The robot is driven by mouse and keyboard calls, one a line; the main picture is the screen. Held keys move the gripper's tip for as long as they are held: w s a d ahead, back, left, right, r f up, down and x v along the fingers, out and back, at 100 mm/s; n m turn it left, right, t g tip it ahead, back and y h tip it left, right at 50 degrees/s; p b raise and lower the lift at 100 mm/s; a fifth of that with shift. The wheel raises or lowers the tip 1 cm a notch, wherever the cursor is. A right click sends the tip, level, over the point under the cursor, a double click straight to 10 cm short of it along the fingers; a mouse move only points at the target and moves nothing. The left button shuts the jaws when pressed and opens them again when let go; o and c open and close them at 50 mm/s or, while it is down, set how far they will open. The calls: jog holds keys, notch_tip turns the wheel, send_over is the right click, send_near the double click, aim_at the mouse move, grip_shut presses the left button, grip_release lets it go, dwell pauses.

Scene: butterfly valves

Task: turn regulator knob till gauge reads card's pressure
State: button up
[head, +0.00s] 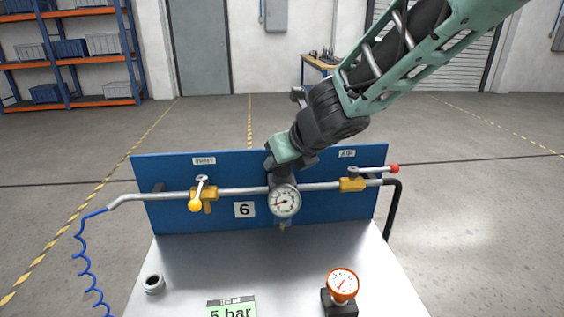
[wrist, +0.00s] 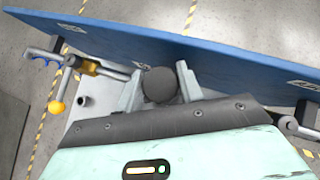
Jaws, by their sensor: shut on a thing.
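My gripper (head: 283,166) reaches down from the upper right onto the regulator on the pipe, just above the round white gauge (head: 285,201). In the wrist view its two pale fingers stand on either side of the dark round regulator knob (wrist: 160,86), shut on it. In the head view the gripper mostly hides the knob. The gauge face is in clear view with its needle toward the left, but its figures are too small to read. The card (head: 231,309) reads "5 bar" and lies at the bench's front edge, partly cut off.
The blue panel (head: 330,222) carries the pipe, a plate marked 6 (head: 244,210), a yellow-handled valve (head: 202,193) on the left and a red-tipped valve (head: 352,184) on the right. A second, orange-rimmed gauge (head: 342,285) and a metal fitting (head: 154,284) stand on the bench.

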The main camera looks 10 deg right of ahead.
jog(key=shift+m+t+h, duration=0.3)
jog(key=shift+m+h, duration=0.2)
jog(key=shift+m, duration=0.3)
jog(key=m+h, duration=0.3)
jog(key=shift+m+b, duration=0.3)
jog(key=shift+m, duration=0.1)
jog(key=m+h+p, duration=0.1)
jog(key=m+h, duration=0.1)
jog(key=shift+r+m, duration=0.15)
jog(key=shift+m, duration=0.15)
jog(key=m+h+p, duration=0.2)
jog(key=m+p, duration=0.1)
jog(key=shift+m+g+h, duration=0.3)
jog(key=shift+g, duration=0.1)
jog(key=m+g+h+p, duration=0.1)
jog(key=m+g+p, duration=0.1)
jog(key=m+p, duration=0.1)
jog(key=m+g+h+p, duration=0.1)
jog(key=m+h+p, duration=0.1)
jog(key=m+p, duration=0.1)
jog(key=shift+r+m+g, duration=0.1)
jog(key=shift+m+g, duration=0.2)
jog(key=shift+g, duration=0.1)
jog(key=m+g+p, duration=0.2)
jog(key=m+g+h+p, duration=0.1)
jog(key=m+g+p, duration=0.1)
jog(key=m, duration=0.1)
jog(key=shift+f+m, duration=0.2)
jog(key=shift+m, duration=0.1)
